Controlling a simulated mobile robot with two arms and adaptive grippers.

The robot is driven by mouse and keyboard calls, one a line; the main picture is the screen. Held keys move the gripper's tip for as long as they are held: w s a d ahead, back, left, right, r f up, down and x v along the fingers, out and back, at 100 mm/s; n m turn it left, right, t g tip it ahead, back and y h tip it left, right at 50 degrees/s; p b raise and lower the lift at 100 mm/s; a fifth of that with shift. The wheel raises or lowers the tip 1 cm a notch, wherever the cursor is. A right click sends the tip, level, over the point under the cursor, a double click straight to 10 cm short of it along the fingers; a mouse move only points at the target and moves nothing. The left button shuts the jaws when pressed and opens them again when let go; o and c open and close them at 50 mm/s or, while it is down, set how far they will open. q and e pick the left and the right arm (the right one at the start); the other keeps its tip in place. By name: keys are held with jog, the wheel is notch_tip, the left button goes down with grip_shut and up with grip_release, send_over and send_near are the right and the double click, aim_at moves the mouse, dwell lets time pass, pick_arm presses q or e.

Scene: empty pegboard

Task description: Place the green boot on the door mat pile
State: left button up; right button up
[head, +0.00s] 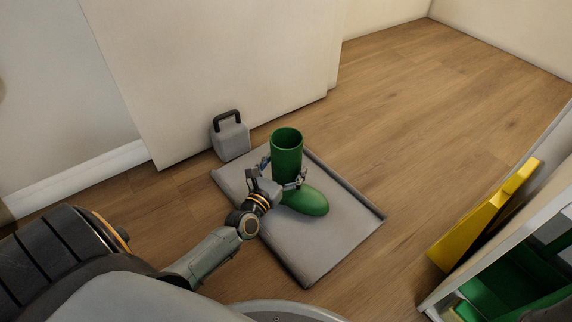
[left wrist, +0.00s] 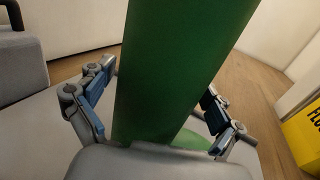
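The green boot (head: 287,152) stands upright on the grey door mat pile (head: 312,252), its toe pointing to the lower right. My left gripper (head: 281,176) is at the boot's shaft, with one finger on each side. In the left wrist view the boot's shaft (left wrist: 170,65) fills the middle between the spread fingers of my left gripper (left wrist: 160,100). Narrow gaps seem to show between the fingers and the boot, so the gripper looks open around it. The boot's sole is partly hidden by the gripper. My right gripper is in neither view.
A grey block with a black handle (head: 230,138) stands behind the mat by the white wall panel (head: 220,70). At the right are a yellow sign (head: 485,218) and a white-framed unit (head: 490,250) with green items inside. Wooden floor (head: 440,110) is clear at the back right.

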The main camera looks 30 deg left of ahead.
pick_arm(q)
jog(key=shift+r, duration=0.2)
jog(key=shift+s+p, duration=0.35)
jog(key=shift+p, duration=0.05)
jog(key=s+d+p, duration=0.1)
jog(key=s+p, duration=0.3)
jog(key=s, duration=0.7)
jog(key=shift+s, duration=0.15)
